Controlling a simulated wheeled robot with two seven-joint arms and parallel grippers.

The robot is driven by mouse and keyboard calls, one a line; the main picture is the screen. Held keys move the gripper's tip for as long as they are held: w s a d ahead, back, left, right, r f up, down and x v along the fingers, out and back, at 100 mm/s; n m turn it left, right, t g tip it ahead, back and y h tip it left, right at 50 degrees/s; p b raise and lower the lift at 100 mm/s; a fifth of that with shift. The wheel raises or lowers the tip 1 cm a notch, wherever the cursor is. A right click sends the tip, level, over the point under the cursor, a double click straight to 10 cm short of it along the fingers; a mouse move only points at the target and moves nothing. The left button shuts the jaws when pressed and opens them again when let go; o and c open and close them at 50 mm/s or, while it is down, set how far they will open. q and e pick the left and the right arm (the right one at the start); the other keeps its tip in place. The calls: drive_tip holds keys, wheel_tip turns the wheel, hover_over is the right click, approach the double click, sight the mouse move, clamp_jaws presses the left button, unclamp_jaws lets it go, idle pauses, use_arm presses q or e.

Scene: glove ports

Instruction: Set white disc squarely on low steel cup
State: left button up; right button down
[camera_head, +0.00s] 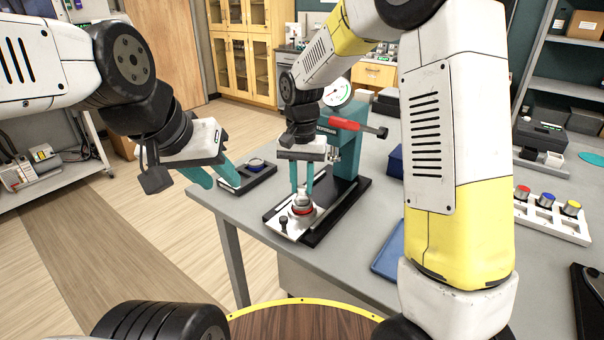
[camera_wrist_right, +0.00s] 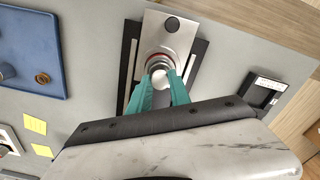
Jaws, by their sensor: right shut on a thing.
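My right gripper (camera_head: 303,190) points down and its teal fingers are closed on a small pale round piece, which I take to be the white disc (camera_wrist_right: 160,79). The fingers are directly above a low steel cup (camera_wrist_right: 156,64) with a red ring around it, on a silver plate. In the head view the cup (camera_head: 302,211) is just under the fingertips. Whether the disc touches the cup or sits level cannot be told, as the fingers partly hide it. My left gripper (camera_head: 212,180) is open and empty, left of the bench near its edge.
A teal press (camera_head: 345,140) with a dial gauge and a red-handled lever stands just behind the cup on a black base. A dark tray (camera_head: 246,178) lies to the left. A blue tray (camera_head: 388,256) and a white rack with coloured knobs (camera_head: 553,218) lie to the right.

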sight(301, 188)
drive_tip(key=shift+f, duration=0.85)
drive_tip(key=c, duration=1.1)
unclamp_jaws()
drive_tip(key=shift+r, duration=0.1)
wheel_tip(301, 188, up, 8)
drive_tip(key=shift+f, duration=0.2)
drive_tip(key=shift+a, duration=0.1)
